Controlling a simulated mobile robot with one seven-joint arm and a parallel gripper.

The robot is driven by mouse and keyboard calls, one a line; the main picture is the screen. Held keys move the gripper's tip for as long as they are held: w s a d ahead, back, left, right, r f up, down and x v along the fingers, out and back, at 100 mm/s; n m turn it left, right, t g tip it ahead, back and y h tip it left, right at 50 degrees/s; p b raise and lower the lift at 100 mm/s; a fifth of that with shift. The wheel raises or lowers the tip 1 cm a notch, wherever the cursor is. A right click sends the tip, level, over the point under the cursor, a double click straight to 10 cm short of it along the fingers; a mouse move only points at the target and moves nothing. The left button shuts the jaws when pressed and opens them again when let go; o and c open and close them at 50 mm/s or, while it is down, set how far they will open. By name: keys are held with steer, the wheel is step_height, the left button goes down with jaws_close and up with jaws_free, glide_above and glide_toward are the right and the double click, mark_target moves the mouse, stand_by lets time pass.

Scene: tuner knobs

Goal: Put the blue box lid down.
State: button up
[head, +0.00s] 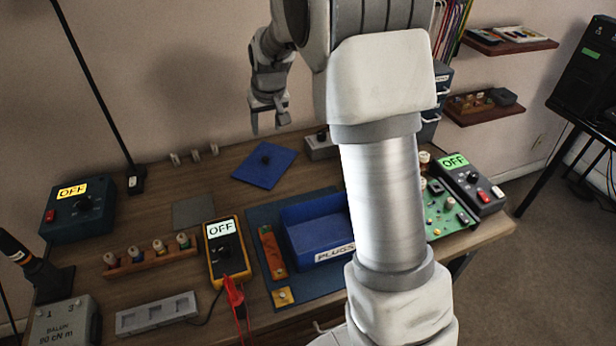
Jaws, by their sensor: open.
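The blue box lid (262,172) lies on the wooden workbench (210,180) toward the back, with a small dark knob near its middle. My gripper (269,124) is open and empty, with its fingers pointing down. It appears above and behind the lid in the picture, apart from it. The open blue box (318,228) labelled PLUGS stands in front of the lid on a blue mat (262,220). My arm hides part of the box's right side.
A grey pad (193,213) lies left of the lid, and a grey device (321,146) stands to its right. A yellow multimeter (227,250), a peg rack (150,257) and a green circuit board (447,212) share the bench. Small hooks line the back.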

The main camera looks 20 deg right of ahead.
steer(key=s+r, duration=0.8)
steer(key=s, duration=0.2)
steer(key=s+r+t, duration=0.1)
steer(key=s+r, duration=0.2)
steer(key=s, duration=2.1)
steer(key=shift+s+a, duration=0.3)
steer(key=shift+s, duration=0.1)
